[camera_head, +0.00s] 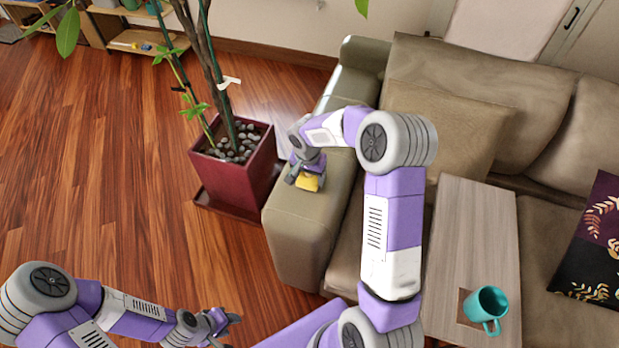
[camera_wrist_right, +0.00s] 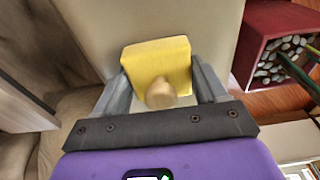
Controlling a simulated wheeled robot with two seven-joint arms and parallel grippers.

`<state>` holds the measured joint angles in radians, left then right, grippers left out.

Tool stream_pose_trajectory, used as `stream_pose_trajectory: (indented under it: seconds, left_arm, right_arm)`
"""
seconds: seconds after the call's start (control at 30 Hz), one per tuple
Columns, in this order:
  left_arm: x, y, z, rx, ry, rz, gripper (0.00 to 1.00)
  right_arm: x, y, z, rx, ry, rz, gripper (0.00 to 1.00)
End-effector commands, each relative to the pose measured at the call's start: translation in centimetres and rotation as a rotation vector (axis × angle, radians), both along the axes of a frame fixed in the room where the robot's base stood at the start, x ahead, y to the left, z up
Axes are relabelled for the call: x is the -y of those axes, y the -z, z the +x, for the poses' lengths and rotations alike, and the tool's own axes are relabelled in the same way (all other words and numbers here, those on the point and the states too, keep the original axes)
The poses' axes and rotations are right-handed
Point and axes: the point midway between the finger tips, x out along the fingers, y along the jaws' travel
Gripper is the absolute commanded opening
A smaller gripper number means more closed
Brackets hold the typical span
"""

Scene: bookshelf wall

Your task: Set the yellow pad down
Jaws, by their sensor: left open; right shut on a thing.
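The yellow pad (camera_head: 308,183) is at my right gripper (camera_head: 305,178), over the top of the sofa's left armrest (camera_head: 313,215). In the right wrist view the yellow pad (camera_wrist_right: 157,63) with a round tan knob (camera_wrist_right: 160,95) sits between the two fingers of my right gripper (camera_wrist_right: 165,92), which are shut on it. I cannot tell whether the pad touches the armrest. My left gripper (camera_head: 222,325) is open and empty over the wooden floor at the lower left.
A dark red planter (camera_head: 235,178) with stones and a plant stands left of the armrest; it also shows in the right wrist view (camera_wrist_right: 258,50). A wooden board (camera_head: 470,250) with a teal mug (camera_head: 487,305) lies at the right. A patterned cushion (camera_head: 597,250) is farther right.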

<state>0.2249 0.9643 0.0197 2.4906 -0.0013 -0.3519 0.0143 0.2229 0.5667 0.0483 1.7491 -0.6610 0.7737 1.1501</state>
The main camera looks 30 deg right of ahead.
Motion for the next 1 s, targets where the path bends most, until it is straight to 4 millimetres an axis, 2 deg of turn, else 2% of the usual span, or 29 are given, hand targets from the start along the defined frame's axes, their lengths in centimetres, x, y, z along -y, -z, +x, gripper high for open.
stream_pose_trajectory:
  seconds: [0.03, 0.4, 0.43, 0.57, 0.6, 0.87, 1.0]
  left_arm:
    - [0.0, 0.3, 0.0, 0.0, 0.0, 0.0, 0.43]
    - [0.0, 0.6, 0.0, 0.0, 0.0, 0.0, 0.43]
    - [0.0, 0.5, 0.0, 0.0, 0.0, 0.0, 0.43]
    - [0.0, 0.5, 0.0, 0.0, 0.0, 0.0, 0.43]
    - [0.0, 0.4, 0.0, 0.0, 0.0, 0.0, 0.43]
    - [0.0, 0.4, 0.0, 0.0, 0.0, 0.0, 0.43]
    - [0.0, -0.2, 0.0, 0.0, 0.0, 0.0, 0.43]
  right_arm:
    - [0.0, 0.6, 0.0, -0.001, 0.0, 0.001, 0.47]
    - [0.0, 0.9, 0.0, 0.001, 0.0, 0.0, 0.47]
    - [0.0, 0.9, 0.0, 0.001, 0.0, 0.0, 0.75]
    - [0.0, 0.8, 0.0, 0.001, 0.0, 0.0, 0.95]
    - [0.0, 0.8, 0.0, 0.001, 0.0, 0.0, 0.97]
    - [0.0, 0.7, 0.0, 0.001, 0.0, 0.0, 0.97]
    - [-0.1, -0.3, 0.0, 0.004, 0.0, 0.0, 0.97]
